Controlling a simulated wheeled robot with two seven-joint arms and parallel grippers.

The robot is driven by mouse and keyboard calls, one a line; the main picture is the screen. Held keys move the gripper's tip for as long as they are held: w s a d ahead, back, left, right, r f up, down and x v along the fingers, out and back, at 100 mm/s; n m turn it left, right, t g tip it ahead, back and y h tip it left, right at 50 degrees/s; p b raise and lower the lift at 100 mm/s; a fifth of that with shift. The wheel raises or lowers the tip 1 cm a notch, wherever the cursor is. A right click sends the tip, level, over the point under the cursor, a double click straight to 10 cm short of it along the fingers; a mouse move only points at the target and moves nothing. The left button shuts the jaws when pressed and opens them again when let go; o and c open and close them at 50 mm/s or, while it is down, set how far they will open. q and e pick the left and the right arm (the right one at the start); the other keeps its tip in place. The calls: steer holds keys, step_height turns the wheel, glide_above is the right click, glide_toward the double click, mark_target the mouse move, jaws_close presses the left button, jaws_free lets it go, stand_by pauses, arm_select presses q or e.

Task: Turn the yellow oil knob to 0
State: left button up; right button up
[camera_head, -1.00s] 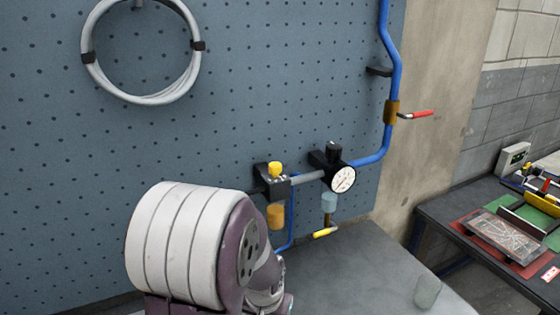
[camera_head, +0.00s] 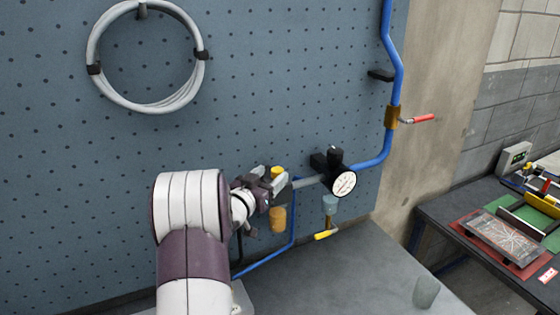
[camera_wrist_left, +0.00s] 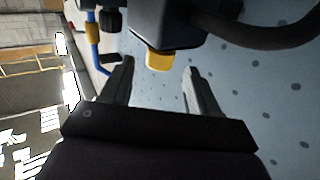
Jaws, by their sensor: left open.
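The yellow oil knob (camera_head: 277,172) sits on top of the black lubricator block on the air line against the pegboard. It also shows in the left wrist view (camera_wrist_left: 159,61), under a dark housing. My left gripper (camera_head: 272,180) is at the lubricator in the head view and partly covers the block. In the left wrist view my left gripper (camera_wrist_left: 158,80) is open, with one finger on each side of the knob's line. The knob appears just beyond the fingertips; I cannot tell whether they touch it. Markings on the knob are too small to read. My right gripper is not in view.
A round pressure gauge (camera_head: 343,184) and black regulator knob (camera_head: 335,155) stand just right of the lubricator. An amber bowl (camera_head: 278,219) hangs below it. A blue pipe (camera_head: 391,75) with a red-handled valve (camera_head: 418,119) rises at the right. A clear cup (camera_head: 426,292) stands on the grey bench.

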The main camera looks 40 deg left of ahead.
mark_target(275, 172)
arm_select(q)
steer(key=w, duration=0.1)
steer(key=w+p, duration=0.1)
steer(key=w, duration=0.3)
steer(key=shift+a, duration=0.3)
steer(key=shift+w+p, duration=0.35)
steer(key=shift+w, duration=0.1)
steer(key=c, duration=1)
steer(key=shift+o, duration=0.2)
